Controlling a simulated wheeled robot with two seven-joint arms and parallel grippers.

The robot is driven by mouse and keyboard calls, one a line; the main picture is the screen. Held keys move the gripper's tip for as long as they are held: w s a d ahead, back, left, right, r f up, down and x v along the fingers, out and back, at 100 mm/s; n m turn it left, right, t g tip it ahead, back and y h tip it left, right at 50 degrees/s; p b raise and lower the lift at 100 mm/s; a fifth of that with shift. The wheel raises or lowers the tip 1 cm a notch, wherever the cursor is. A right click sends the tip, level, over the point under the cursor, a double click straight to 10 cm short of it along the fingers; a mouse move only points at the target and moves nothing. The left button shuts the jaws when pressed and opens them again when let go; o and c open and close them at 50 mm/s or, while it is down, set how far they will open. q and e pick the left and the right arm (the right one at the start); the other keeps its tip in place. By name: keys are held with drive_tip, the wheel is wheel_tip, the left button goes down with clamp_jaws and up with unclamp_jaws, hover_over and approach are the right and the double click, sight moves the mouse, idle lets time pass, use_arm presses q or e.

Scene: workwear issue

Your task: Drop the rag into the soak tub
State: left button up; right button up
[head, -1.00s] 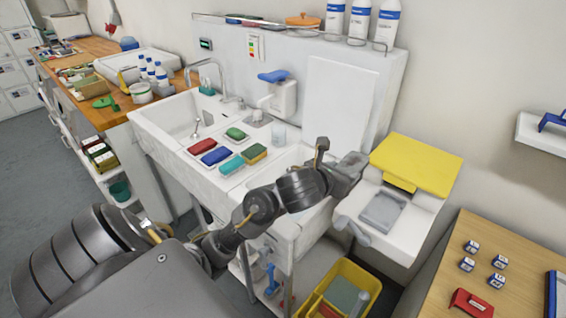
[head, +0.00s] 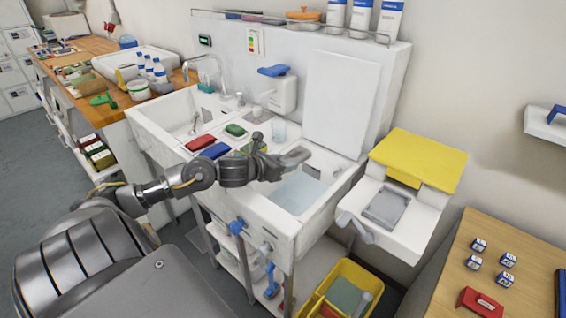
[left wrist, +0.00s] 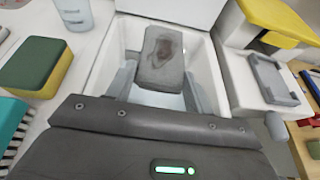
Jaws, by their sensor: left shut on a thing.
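The rag (left wrist: 160,58) is a grey folded piece with a brown stain, seen in the left wrist view between my left gripper's fingers. My left gripper (head: 288,161) is shut on it, above the soak tub (head: 325,207), the right-hand white basin with pale blue water. The tub's white wall also shows around the rag in the left wrist view (left wrist: 104,72). The rag hangs over the opening, apart from the water as far as I can tell. In the head view my arm hides part of the tub's left side. My right gripper is not in view.
A green-yellow sponge (left wrist: 38,66) and a clear cup (left wrist: 73,14) stand left of the tub. A white unit with a yellow lid (head: 420,155) stands close on its right. A tall white panel (head: 340,100) rises behind. A yellow crate (head: 372,283) sits low in front.

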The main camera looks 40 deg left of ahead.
use_arm(q)
wheel_tip(320, 180, down, 5)
drive_tip(key=b, duration=0.3)
drive_tip(key=shift+a+f, duration=0.1)
drive_tip(key=o, duration=1.2)
drive_tip(key=v, duration=1)
drive_tip(key=shift+s+b, duration=0.3)
drive_tip(key=shift+b, duration=0.1)
drive_tip(key=shift+r, duration=0.25)
